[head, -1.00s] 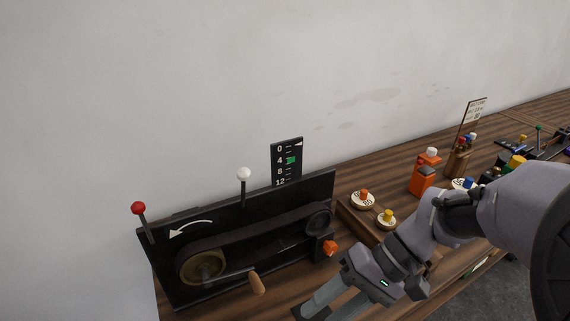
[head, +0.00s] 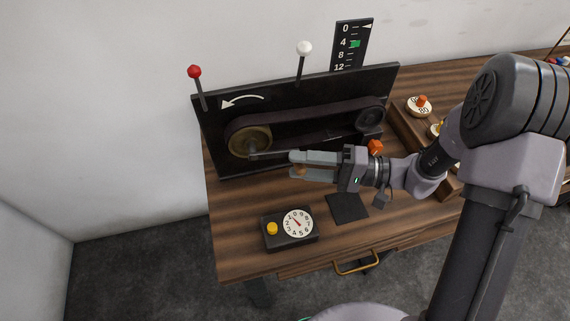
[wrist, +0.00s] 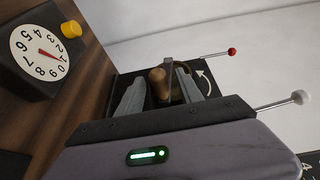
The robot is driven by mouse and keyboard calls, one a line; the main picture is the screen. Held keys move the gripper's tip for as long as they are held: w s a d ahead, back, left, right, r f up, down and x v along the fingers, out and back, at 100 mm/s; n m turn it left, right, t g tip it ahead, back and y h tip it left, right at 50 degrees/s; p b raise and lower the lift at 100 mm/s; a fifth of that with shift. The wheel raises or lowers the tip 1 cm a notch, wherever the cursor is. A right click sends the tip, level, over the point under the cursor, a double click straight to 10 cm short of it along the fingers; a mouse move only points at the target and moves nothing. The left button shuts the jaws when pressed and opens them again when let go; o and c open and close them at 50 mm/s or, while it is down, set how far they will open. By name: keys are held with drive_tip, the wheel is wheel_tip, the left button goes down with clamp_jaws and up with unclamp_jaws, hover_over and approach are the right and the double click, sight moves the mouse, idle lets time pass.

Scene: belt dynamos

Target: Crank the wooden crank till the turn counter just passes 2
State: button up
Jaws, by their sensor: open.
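The wooden crank handle (wrist: 158,82) shows between the two fingers of my gripper (wrist: 163,92) in the wrist view. In the head view my gripper (head: 297,166) is open around the handle (head: 300,169), which the fingers partly hide. I cannot tell whether a finger touches it. A grey crank arm joins the handle to the brass wheel (head: 247,143) on the black belt panel. The turn counter (head: 298,222) is a white dial on a dark box with a yellow button.
A red-knobbed lever (head: 195,72) and a white-knobbed lever (head: 304,48) rise from the panel. A white arrow (head: 242,102) curves leftward. A scale (head: 351,44) has its white pointer at 0 and a green mark near 4. A dark pad (head: 347,208) lies right of the counter.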

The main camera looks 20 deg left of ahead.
sight(266, 152)
drive_tip(key=a, duration=0.3)
drive_tip(key=shift+s+a, duration=0.3)
drive_tip(key=shift+a, duration=0.1)
clamp_jaws()
drive_tip(key=shift+s+d+f, duration=0.1)
drive_tip(key=shift+s+f, duration=0.05)
drive_tip(key=shift+f, duration=0.05)
idle(0.9)
